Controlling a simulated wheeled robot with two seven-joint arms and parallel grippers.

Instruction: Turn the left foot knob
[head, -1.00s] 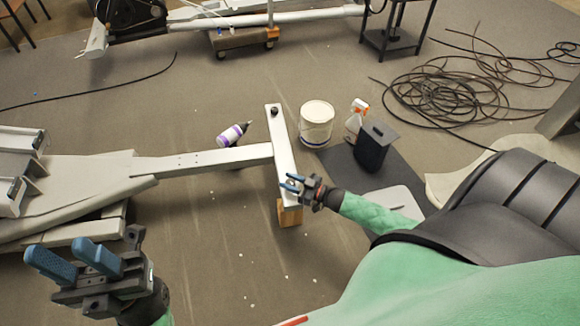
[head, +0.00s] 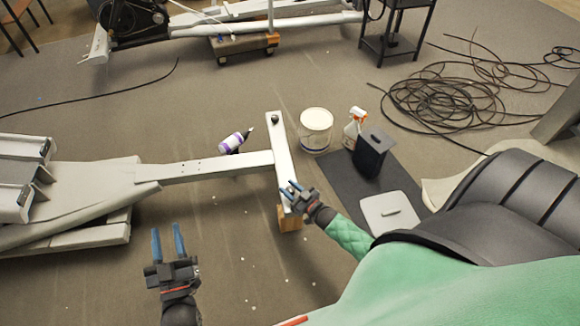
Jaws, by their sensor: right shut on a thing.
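The white frame's foot crossbar (head: 281,150) lies across the end of a long beam. A dark foot knob (head: 275,118) sits on top of its far end, clear of both grippers. My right gripper (head: 290,188) is at the crossbar's near end, shut on the foot knob there; its fingers mostly hide that knob. My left gripper (head: 167,242) is open and empty, its blue fingers apart, above the floor left of the crossbar and in front of the beam.
A wooden block (head: 290,218) is under the crossbar's near end. Black cable (head: 440,97) lies coiled at right. Floor between the grippers is clear.

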